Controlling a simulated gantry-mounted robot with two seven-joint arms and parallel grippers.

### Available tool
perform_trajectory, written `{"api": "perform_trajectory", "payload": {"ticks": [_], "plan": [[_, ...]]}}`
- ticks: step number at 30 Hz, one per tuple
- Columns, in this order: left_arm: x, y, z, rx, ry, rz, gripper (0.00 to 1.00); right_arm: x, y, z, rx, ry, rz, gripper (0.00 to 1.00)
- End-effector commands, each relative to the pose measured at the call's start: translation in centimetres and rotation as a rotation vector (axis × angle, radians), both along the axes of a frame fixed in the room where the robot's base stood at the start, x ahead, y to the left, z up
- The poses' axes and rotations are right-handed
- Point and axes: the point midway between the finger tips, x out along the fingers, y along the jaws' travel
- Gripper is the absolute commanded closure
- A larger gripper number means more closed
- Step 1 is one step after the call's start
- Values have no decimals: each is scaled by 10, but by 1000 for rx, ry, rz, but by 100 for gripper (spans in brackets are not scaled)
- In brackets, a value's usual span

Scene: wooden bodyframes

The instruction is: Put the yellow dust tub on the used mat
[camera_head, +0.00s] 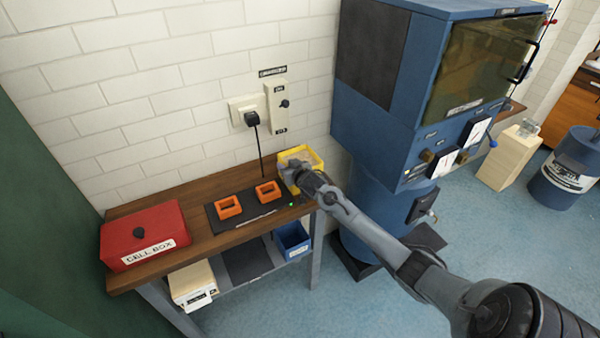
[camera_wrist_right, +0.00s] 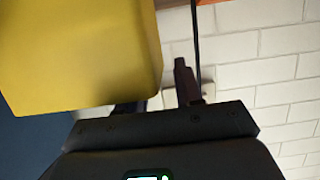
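The yellow dust tub (camera_head: 313,155) is at the right end of the wooden bench, with a pale beige surface inside its rim. My right gripper (camera_head: 292,176) is against or just in front of its near side and covers part of it. In the right wrist view the tub (camera_wrist_right: 80,50) fills the upper left. One dark finger (camera_wrist_right: 186,82) stands clear to its right, the other is mostly hidden by the tub, so its grip is unclear. A dark mat (camera_head: 222,223) lies on the bench and another (camera_head: 244,258) on the lower shelf; their labels are unreadable. My left gripper is not visible.
Two orange frames (camera_head: 229,207) (camera_head: 268,192) sit on the bench mat. A red cell box (camera_head: 142,232) stands at the left end. The shelf holds a cream box (camera_head: 193,283) and a blue bin (camera_head: 291,240). A blue machine (camera_head: 390,90) stands close on the right.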

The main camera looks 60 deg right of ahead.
Motion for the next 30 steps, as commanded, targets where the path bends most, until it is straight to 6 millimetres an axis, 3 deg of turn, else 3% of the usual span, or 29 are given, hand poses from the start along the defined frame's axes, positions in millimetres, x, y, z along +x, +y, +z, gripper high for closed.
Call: {"api": "perform_trajectory", "payload": {"ticks": [10,17,30], "plan": [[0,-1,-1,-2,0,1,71,4,-2,-2,-1,0,1,65],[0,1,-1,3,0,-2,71,4,-2,-2,-1,0,0,100],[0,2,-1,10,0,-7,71,4,-2,-2,-1,0,0,100]]}}
